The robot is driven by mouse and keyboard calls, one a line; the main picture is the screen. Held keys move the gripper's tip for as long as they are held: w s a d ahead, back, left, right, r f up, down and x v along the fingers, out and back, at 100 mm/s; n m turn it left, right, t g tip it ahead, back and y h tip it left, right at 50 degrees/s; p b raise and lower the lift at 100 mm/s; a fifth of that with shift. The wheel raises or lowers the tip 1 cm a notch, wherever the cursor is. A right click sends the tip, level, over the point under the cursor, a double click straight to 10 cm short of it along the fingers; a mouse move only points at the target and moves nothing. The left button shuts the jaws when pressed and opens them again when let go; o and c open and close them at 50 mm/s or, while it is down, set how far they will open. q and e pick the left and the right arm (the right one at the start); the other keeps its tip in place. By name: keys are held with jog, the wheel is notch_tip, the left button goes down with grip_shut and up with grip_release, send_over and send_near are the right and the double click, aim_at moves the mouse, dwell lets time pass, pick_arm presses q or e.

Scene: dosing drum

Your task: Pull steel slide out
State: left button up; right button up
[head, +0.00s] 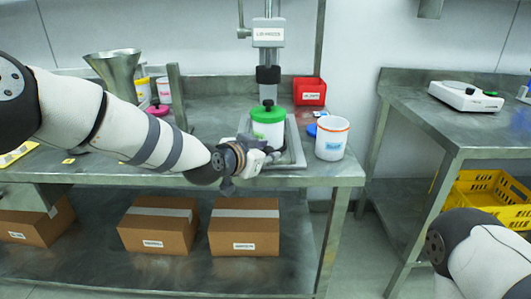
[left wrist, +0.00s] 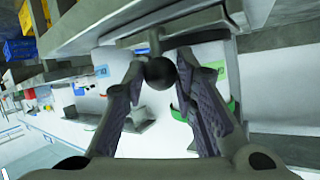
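In the left wrist view a black ball knob (left wrist: 160,74) on a short stem sits between the two fingertips of my left gripper. The fingertips are close on both sides of it; whether they touch it I cannot tell. The stem runs up to a grey steel edge (left wrist: 120,33). In the head view my left gripper (head: 262,161) is low at the front of the bench, by the grey frame around a white, green-lidded tub (head: 268,127). There the gripper hides the knob, and I cannot clearly make out the slide. My right gripper is out of view.
A white bucket with an orange rim (head: 331,138) stands close right of my left gripper. A red bin (head: 309,91) and a metal funnel (head: 115,70) stand farther back. Cardboard boxes (head: 244,227) fill the lower shelf. A second bench (head: 450,115) is on the right.

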pick_arm(q)
jog(key=o, duration=0.4)
jog(key=shift+s+d+f, duration=0.1)
jog(key=shift+s+f, duration=0.05)
jog(key=shift+s, duration=0.05)
jog(key=v, duration=1.2)
